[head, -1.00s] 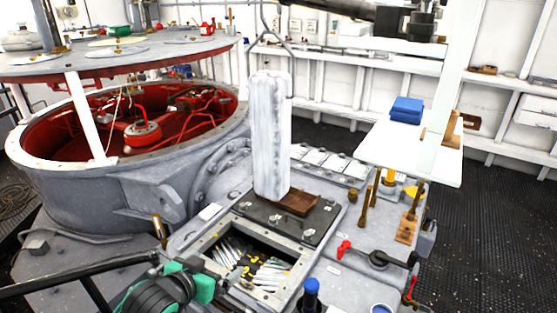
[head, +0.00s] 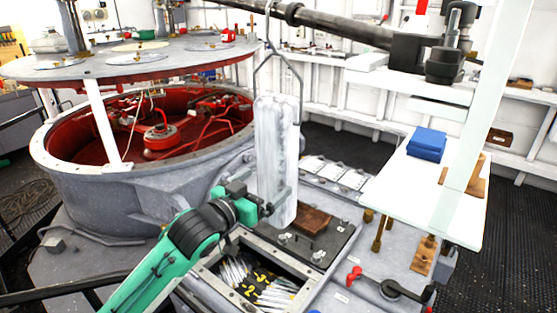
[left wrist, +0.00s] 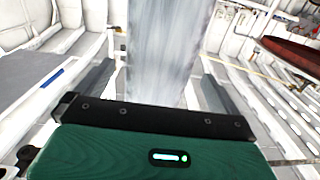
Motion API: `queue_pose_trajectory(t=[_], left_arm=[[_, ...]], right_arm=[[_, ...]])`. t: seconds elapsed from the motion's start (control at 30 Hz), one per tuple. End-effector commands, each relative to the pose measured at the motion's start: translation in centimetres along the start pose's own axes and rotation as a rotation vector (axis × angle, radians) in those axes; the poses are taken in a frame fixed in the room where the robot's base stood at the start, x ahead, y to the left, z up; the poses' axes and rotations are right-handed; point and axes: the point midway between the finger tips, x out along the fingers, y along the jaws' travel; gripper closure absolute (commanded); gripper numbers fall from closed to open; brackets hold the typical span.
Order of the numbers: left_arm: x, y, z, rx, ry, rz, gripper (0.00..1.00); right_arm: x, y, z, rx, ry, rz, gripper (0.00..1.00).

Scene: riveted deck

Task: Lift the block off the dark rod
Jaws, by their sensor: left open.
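The block (head: 276,140) is a tall, whitish, streaked bar. It hangs upright on a bent wire hanger (head: 256,75) from the dark rod (head: 325,22) that crosses the top of the head view. My left gripper (head: 277,203) is at the lower part of the block, coming from the left. In the left wrist view the block (left wrist: 165,45) stands between the two open fingers (left wrist: 155,88), with a visible gap on each side. The finger tips are partly hidden behind the block in the head view. My right gripper is not in view.
A large round grey housing (head: 85,190) with a red interior stands at left. A brown plate (head: 312,218) lies below the block, near an open compartment (head: 225,285) of thin pieces. A white shelf (head: 400,190) with a blue box (head: 427,144) is at right.

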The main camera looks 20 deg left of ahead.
Motion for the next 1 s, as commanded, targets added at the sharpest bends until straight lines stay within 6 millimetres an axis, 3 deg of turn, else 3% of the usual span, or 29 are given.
queue_pose_trajectory(t=[0.23, 0.6, 0.87, 0.9, 1.0], left_arm=[[1.6, 0.0, -0.2, 0.0, -0.001, -0.001, 0.0], [5.8, 0.2, -0.1, 0.0, 0.0, -0.001, 0.0], [6.1, 0.2, 0.1, 0.001, -0.001, -0.001, 0.0], [6.1, 0.2, 0.1, 0.001, -0.001, -0.001, 0.02], [6.1, 0.2, 0.1, 0.001, -0.001, -0.001, 0.22]], right_arm=[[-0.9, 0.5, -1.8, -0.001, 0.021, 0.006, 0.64], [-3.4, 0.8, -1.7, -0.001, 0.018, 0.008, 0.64], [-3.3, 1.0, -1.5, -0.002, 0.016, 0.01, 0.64], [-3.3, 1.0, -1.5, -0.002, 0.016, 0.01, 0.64], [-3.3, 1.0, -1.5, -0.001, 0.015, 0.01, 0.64]])
